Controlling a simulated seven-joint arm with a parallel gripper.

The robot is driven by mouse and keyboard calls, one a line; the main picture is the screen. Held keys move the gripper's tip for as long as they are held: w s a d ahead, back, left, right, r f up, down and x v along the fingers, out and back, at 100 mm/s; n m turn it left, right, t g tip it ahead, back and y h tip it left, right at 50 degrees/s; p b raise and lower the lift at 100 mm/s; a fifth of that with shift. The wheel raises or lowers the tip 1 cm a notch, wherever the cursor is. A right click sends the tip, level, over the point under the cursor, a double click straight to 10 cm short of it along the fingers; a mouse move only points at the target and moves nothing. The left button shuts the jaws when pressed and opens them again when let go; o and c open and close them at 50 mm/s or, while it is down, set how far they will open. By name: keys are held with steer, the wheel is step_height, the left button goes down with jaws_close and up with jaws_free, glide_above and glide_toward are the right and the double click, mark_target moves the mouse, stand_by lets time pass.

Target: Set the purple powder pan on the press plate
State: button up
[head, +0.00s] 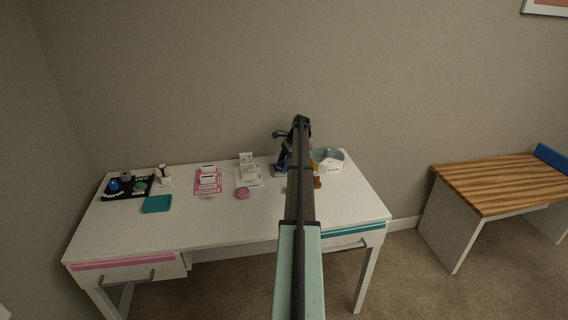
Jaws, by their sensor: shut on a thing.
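My arm stretches up the middle of the head view, over the white desk, and its far end lies in front of the wall. My gripper is hidden behind the arm, so its jaws and anything in them do not show. A dark press (283,160) with a lever stands at the back of the desk, just left of the arm and partly covered by it. Its plate is too small and too covered to make out. I cannot pick out the purple powder pan. A small round pink thing (243,193) lies on the desk left of the arm.
The white desk (225,222) also holds a pale round bowl (334,155), a small brown item (317,183), a pink card (208,187), a teal pad (157,204) and a black tray (108,194). Its front middle is clear. A wood-topped bench (490,184) stands apart at right.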

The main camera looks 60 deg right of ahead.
steer(key=shift+f, duration=0.35)
steer(key=o, duration=1)
steer(key=shift+a+f, duration=0.1)
steer(key=shift+f, duration=0.05)
steer(key=shift+o, duration=0.7)
steer(key=shift+w+r, duration=0.1)
steer(key=shift+r, duration=0.25)
steer(key=v, duration=1.2)
steer(key=shift+r, duration=0.2)
